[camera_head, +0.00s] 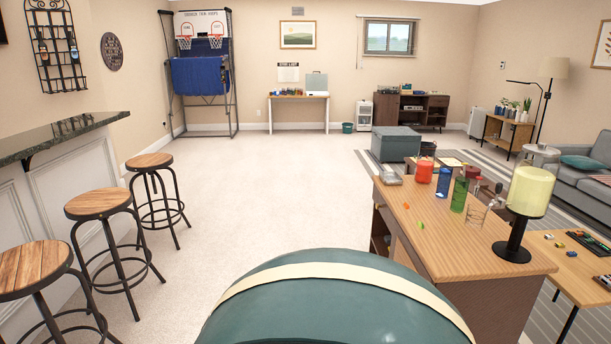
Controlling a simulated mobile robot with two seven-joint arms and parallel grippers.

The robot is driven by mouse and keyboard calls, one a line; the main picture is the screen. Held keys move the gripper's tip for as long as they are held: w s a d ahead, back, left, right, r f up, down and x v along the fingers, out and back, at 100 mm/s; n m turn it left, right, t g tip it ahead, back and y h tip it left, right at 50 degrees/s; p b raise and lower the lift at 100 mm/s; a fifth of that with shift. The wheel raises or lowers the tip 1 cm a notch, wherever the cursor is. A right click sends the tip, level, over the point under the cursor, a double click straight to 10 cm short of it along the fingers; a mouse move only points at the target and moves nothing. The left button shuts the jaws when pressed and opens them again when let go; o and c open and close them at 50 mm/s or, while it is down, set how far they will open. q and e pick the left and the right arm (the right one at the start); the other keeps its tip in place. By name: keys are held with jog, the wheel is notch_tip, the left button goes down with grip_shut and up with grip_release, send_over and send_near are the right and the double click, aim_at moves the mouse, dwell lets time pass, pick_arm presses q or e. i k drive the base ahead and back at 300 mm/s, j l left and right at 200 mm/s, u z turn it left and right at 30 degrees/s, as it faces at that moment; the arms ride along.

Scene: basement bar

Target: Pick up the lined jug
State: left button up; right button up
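I cannot say for certain which thing is the lined jug. On the wooden cabinet top (430,246) at the right stand a red container (424,171), a blue cylinder (443,182) and a green cylinder (459,195). Beside the green one is a small clear, thin-lined vessel (478,213), too small to make out well. Neither of my grippers shows in the view.
A large dark green rounded thing (290,307) with a cream band fills the bottom centre. A yellow lamp (530,190) stands at the cabinet's near right end. Stools (97,203) line the bar (60,135) at left. The middle floor is clear.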

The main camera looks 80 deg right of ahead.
aim_at(426, 158)
jog(key=z, duration=3.5)
